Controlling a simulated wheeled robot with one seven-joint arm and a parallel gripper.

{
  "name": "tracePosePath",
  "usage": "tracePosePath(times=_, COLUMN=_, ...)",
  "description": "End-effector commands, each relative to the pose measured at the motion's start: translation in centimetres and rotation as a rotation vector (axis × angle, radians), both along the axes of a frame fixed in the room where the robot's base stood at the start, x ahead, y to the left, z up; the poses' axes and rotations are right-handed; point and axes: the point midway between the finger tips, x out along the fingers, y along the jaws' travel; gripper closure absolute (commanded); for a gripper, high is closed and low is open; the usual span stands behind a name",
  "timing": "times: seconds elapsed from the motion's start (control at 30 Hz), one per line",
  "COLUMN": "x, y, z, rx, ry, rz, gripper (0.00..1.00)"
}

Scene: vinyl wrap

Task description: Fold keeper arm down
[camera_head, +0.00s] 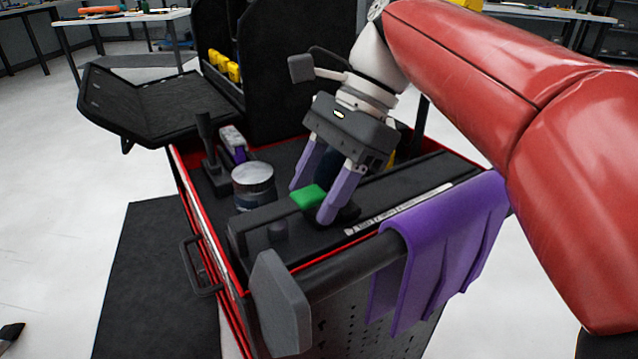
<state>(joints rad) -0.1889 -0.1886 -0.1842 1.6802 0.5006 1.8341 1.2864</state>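My gripper (310,204) points down over the red-edged cart, with its two purple fingers spread apart. A small green block (307,197) sits between and just below the fingertips, on the long black bar (270,212) along the cart's near side. I cannot tell whether the fingers touch the block. I cannot tell for sure which part is the keeper arm; the green block may be part of it. A dark piece beside the right fingertip is partly hidden by that finger. Purple vinyl (445,240) hangs over the dark roll (352,262) at the cart's front.
A silver-topped can (253,182) and a black upright lever-like tool (208,150) stand left of my gripper. A grey plate (280,303) stands at the roll's left end. A black tray (155,103) juts out at the back left. Yellow items (225,66) line the black back panel.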

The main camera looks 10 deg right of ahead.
Motion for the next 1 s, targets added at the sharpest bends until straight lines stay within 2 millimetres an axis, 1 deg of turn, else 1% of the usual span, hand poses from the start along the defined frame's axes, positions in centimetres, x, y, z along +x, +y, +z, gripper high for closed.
tracePosePath(times=0.17, x=0.0, y=-0.1, z=0.1, rx=-0.001, ry=-0.001, rz=-0.001, gripper=0.49)
tracePosePath(times=0.27, x=0.2, y=-0.3, z=0.5, rx=0.000, ry=-0.002, rz=-0.002, gripper=0.49)
tracePosePath(times=0.37, x=0.4, y=-0.9, z=1.6, rx=0.000, ry=-0.004, rz=-0.002, gripper=0.49)
tracePosePath(times=0.57, x=1.2, y=-2.7, z=4.9, rx=-0.001, ry=-0.003, rz=-0.004, gripper=0.49)
tracePosePath(times=0.63, x=1.1, y=-2.7, z=4.9, rx=0.001, ry=-0.002, rz=0.003, gripper=0.49)
tracePosePath(times=1.0, x=1.5, y=-3.6, z=6.3, rx=0.002, ry=-0.001, rz=0.003, gripper=0.49)
